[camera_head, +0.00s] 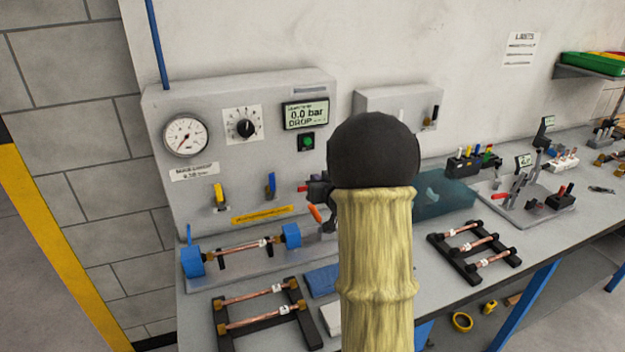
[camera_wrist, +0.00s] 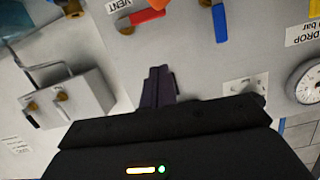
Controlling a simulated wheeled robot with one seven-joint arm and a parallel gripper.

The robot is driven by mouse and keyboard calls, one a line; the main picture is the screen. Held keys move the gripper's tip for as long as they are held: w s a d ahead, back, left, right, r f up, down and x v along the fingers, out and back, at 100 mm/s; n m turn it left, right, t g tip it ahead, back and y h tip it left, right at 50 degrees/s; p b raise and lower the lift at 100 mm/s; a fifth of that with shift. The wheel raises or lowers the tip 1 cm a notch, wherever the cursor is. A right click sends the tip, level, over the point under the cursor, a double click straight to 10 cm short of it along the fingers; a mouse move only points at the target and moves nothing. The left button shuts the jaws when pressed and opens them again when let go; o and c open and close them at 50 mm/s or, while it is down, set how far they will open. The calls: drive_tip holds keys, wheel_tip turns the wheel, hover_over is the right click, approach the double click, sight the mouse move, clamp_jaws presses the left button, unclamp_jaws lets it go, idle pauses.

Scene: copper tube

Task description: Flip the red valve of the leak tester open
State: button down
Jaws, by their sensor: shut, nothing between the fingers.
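The red valve (camera_head: 303,188) of the grey leak tester (camera_head: 230,125) shows as a short red piece just left of my gripper, right of the blue valve. In the wrist view the red valve handle (camera_wrist: 147,16) lies roughly sideways beside the VENT label, while the blue handle (camera_wrist: 220,22) points along the picture's height. My gripper (camera_wrist: 158,86) is shut and empty, its fingertips apart from the red handle in that view. In the head view my gripper (camera_head: 320,190) is a dark shape mostly hidden behind my arm, which also covers part of the valve area.
A yellow valve (camera_head: 219,195) sits left of the blue one. A copper tube (camera_head: 243,246) lies between blue end holders below the panel. Racks of tubes (camera_head: 262,308) stand in front. A grey wall box (camera_wrist: 70,97) is beside the tester. The display (camera_head: 304,113) reads 0.0 bar.

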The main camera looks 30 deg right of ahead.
drive_tip(key=shift+v, duration=1.7)
drive_tip(key=shift+a, duration=0.1)
drive_tip(key=s+a+f+n+g+p, duration=0.1)
drive_tip(key=s+a+f+g+p, duration=0.1)
drive_tip(key=s+a+g, duration=0.4)
drive_tip(key=s+a+f+n+g+y+p, duration=0.1)
drive_tip(key=s+a+f+g+p, duration=0.2)
drive_tip(key=s+a, duration=1.2)
drive_tip(key=s+f+g, duration=0.1)
drive_tip(key=s+g, duration=0.2)
drive_tip(key=shift+a+g+y, duration=0.2)
drive_tip(key=shift+g+y, duration=0.1)
